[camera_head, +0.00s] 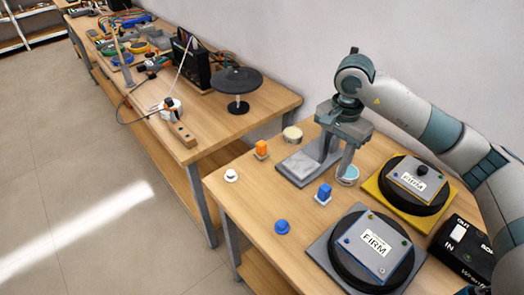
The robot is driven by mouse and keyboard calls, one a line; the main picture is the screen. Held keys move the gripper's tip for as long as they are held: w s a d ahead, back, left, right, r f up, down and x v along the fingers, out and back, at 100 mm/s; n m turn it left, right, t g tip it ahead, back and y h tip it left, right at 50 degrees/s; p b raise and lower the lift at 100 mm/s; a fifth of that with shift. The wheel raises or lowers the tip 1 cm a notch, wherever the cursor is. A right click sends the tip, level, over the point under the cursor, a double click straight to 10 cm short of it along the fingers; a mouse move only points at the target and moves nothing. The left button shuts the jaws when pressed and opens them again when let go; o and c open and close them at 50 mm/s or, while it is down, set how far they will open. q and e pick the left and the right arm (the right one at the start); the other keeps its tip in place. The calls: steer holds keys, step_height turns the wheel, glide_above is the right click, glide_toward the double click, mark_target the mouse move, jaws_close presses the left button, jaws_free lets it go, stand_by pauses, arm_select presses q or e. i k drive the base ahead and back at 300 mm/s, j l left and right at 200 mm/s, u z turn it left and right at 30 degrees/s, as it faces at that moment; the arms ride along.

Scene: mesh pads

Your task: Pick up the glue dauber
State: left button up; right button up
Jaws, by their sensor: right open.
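No glue dauber can be told for certain. Small handled pieces stand on the near wooden table: an orange block on a pale base (261,149), a blue block on a pale base (323,194), a white knob (231,175) and a blue knob (282,227). My right gripper (331,166) points down over the grey plate (297,170), its fingers apart with nothing seen between them. Its right finger is beside a round teal-topped tin (352,171) and partly covers it. The blue block is just in front of the gripper. My left gripper is out of view.
A round pale tin (292,134) stands behind the plate. Two black discs carry "FIRM" pads (372,244) (414,181). A black IN/OUT box (464,250) stands at right. Another bench (210,125) holds tools and a black turntable (236,80). The near table's left front is clear.

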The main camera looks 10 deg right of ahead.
mark_target(261, 153)
steer(key=i+j, duration=0.15)
steer(key=j, duration=0.2)
steer(key=i+j+z, duration=0.15)
steer(key=j, duration=0.2)
steer(key=i+j, duration=0.15)
steer(key=j, duration=0.2)
steer(key=i+j+z, duration=0.1)
steer(key=j, duration=0.25)
steer(key=i+j+z, duration=0.1)
steer(key=j, duration=0.25)
steer(key=i, duration=0.1)
